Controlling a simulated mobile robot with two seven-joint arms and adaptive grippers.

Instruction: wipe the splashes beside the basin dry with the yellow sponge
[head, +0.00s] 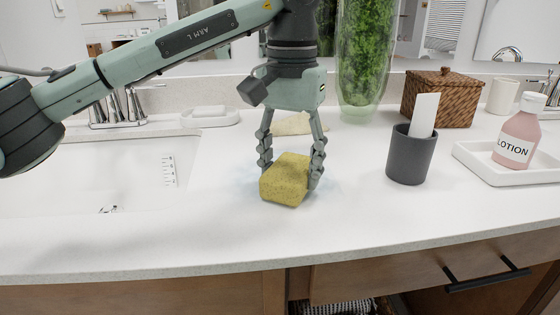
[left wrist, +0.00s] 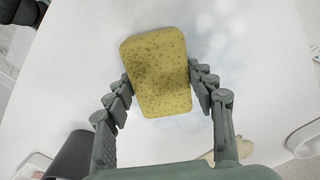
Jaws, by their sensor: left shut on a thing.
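The yellow sponge (head: 285,181) is between the fingers of my left gripper (head: 290,174), which is shut on it from both sides. The sponge is low over the white counter, right of the basin (head: 95,190); I cannot tell whether it presses on the surface. Pale bluish splashes (head: 325,188) show on the counter around the sponge, partly hidden by it. In the left wrist view the sponge (left wrist: 157,72) sits between the fingertips, slightly tilted, with faint splashes (left wrist: 213,35) beside it. My right gripper is not in view.
Behind the gripper are a beige cloth-like piece (head: 293,124), a soap dish (head: 210,116) and a green-filled glass vase (head: 364,65). To the right stand a dark cup (head: 411,158), a wicker box (head: 440,100) and a tray (head: 490,166) with a lotion bottle (head: 518,135). The front counter is clear.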

